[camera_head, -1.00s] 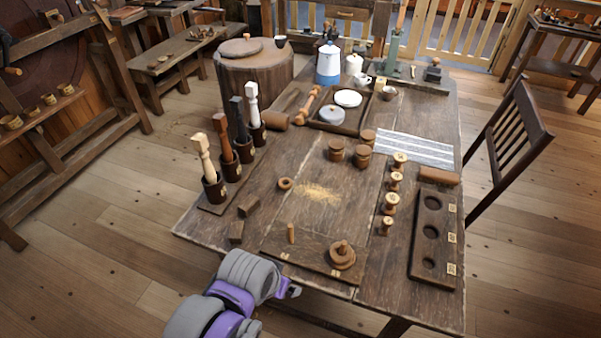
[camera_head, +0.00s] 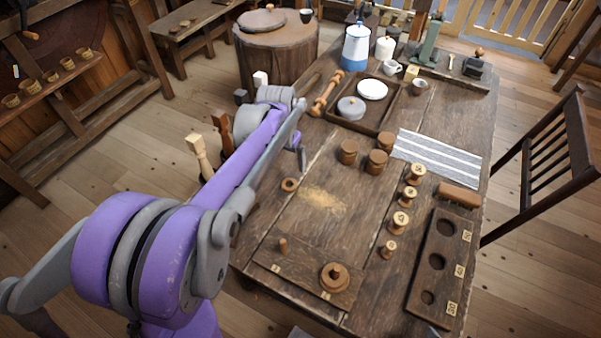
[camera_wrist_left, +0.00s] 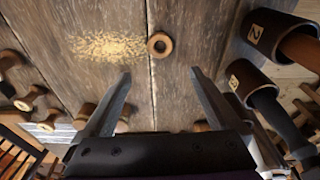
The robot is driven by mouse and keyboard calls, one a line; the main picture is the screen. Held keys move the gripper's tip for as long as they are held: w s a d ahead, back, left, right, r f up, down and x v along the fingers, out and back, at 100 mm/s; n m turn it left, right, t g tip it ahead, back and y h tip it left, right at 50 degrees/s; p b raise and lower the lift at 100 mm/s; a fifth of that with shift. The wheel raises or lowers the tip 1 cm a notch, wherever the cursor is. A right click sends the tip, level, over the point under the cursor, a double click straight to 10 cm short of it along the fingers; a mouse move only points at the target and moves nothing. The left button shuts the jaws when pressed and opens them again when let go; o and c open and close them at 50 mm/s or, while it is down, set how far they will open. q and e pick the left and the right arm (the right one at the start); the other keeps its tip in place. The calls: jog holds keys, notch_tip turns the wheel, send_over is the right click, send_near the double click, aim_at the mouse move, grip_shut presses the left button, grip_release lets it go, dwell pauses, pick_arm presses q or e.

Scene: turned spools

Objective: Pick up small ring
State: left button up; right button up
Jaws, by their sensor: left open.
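The small ring (camera_head: 296,185) is a brown wooden ring lying flat on the table beside a patch of sawdust. In the left wrist view the ring (camera_wrist_left: 152,52) lies just beyond the fingertips, roughly centred between them. My left gripper (camera_head: 302,158) is above the table, close to the ring in the head view. The wrist view shows its jaws (camera_wrist_left: 160,74) wide open with nothing between them. A peg board (camera_head: 306,284) at the table's near edge carries a bare peg (camera_head: 283,246) and a peg with stacked rings (camera_head: 334,277). My right gripper is out of sight.
Standing spindles in numbered cups (camera_wrist_left: 262,36) are close to the gripper's right in the wrist view. Several spools (camera_head: 401,220) stand right of the sawdust (camera_head: 323,200), next to a board with holes (camera_head: 437,262). Lidded pots (camera_head: 377,161) stand behind.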

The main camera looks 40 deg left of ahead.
pick_arm(q)
send_near(290, 187)
jog(key=shift+w+a+f+b, duration=0.15)
jog(key=shift+w+f+b, duration=0.05)
jog(key=shift+w+b, duration=0.1)
jog(key=shift+w+f, duration=0.2)
jog(key=shift+f, duration=2.9)
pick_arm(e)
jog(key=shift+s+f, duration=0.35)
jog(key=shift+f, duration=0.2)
pick_arm(q)
jog(key=shift+c, duration=0.3)
jog(key=c, duration=1.3)
notch_tip(290, 187, up, 10)
jog(key=shift+r+p, duration=0.1)
jog(key=shift+p, duration=0.2)
jog(key=shift+c, duration=0.2)
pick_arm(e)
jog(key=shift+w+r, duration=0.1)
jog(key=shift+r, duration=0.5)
